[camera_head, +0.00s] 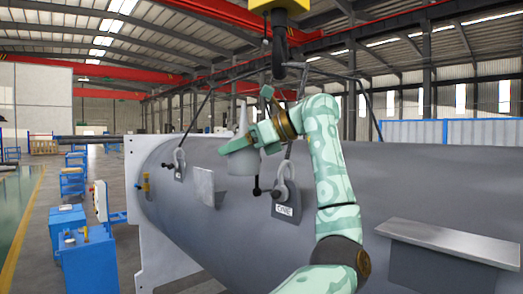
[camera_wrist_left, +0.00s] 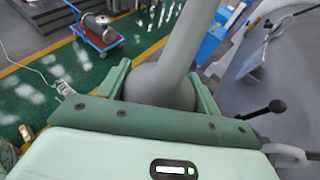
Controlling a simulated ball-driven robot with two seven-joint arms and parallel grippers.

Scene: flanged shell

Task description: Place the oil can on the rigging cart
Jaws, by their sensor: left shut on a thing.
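The oil can (camera_head: 243,165) is pale grey with a tapered spout. It is held upright in the air in front of the big grey shell. My left gripper (camera_head: 240,147) is shut around it. In the left wrist view, the can (camera_wrist_left: 160,88) sits between the two green fingers, its long spout running up out of the picture. I cannot tell for sure which cart is the rigging cart. A blue cart (camera_head: 85,262) stands on the floor at the lower left. My right gripper is not in view.
The grey shell (camera_head: 345,190) fills the middle and right, with shackles, a small plate (camera_head: 204,187) and a ledge (camera_head: 450,243) on it. A white flange (camera_head: 137,212) stands at its left end. A blue trolley with a motor (camera_wrist_left: 97,28) stands on green floor.

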